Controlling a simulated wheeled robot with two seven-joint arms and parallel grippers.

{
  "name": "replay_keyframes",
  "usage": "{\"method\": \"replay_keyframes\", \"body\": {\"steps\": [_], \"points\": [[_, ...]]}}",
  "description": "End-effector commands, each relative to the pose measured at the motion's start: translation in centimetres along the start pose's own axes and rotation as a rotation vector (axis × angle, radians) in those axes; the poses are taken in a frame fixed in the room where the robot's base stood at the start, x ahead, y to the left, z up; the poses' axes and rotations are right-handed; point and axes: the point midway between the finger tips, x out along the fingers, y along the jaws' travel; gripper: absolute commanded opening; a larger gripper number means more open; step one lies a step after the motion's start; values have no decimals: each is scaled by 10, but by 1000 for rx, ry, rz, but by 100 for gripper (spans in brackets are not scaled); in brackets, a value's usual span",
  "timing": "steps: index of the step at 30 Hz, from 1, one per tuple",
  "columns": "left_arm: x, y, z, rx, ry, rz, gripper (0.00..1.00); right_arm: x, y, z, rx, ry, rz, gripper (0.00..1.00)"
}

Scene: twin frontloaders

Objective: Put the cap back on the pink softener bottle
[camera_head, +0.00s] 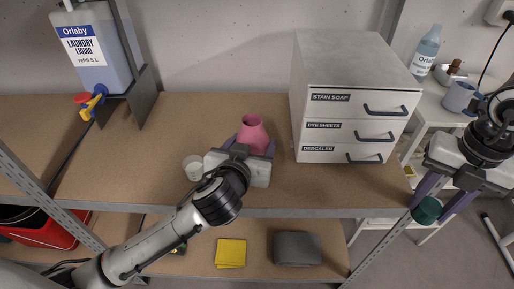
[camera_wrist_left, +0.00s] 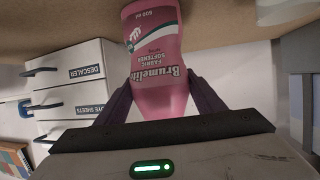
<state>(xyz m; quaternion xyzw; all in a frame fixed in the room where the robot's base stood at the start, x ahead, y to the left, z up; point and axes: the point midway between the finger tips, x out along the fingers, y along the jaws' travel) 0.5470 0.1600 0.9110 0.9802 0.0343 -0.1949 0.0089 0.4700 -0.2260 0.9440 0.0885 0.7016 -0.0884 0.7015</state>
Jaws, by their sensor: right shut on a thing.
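The pink softener bottle (camera_head: 253,132) stands upright on the upper shelf, its open mouth uncovered. Its label shows in the left wrist view (camera_wrist_left: 155,60), which sees it upside down. My left gripper (camera_head: 250,147) has one finger on each side of the bottle. In the left wrist view the fingers (camera_wrist_left: 160,92) lie close along its sides; whether they press on it is unclear. My right gripper (camera_head: 430,205) is shut on a dark green cap (camera_head: 427,210), held at the right, off the shelf's right end and in front of the white side table.
A drawer unit (camera_head: 345,75) stands right of the bottle. A pale round object (camera_head: 193,168) sits left of my left gripper. A laundry liquid container (camera_head: 95,45) with a tap is at the back left. Yellow (camera_head: 231,252) and grey (camera_head: 297,248) cloths lie on the lower shelf.

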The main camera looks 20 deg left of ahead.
Motion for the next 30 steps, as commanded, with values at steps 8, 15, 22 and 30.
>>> {"method": "replay_keyframes", "body": {"steps": [8,15,22,30], "points": [[0,0,-2,-1,4,1,24,0,0,0,0,0,0,17],[-2,0,-6,-2,4,0,24,-1,0,0,0,0,0,17],[-7,1,-19,-4,6,1,24,-2,0,0,0,0,0,17],[-17,1,-44,-4,6,2,24,-5,0,0,0,0,0,17]]}}
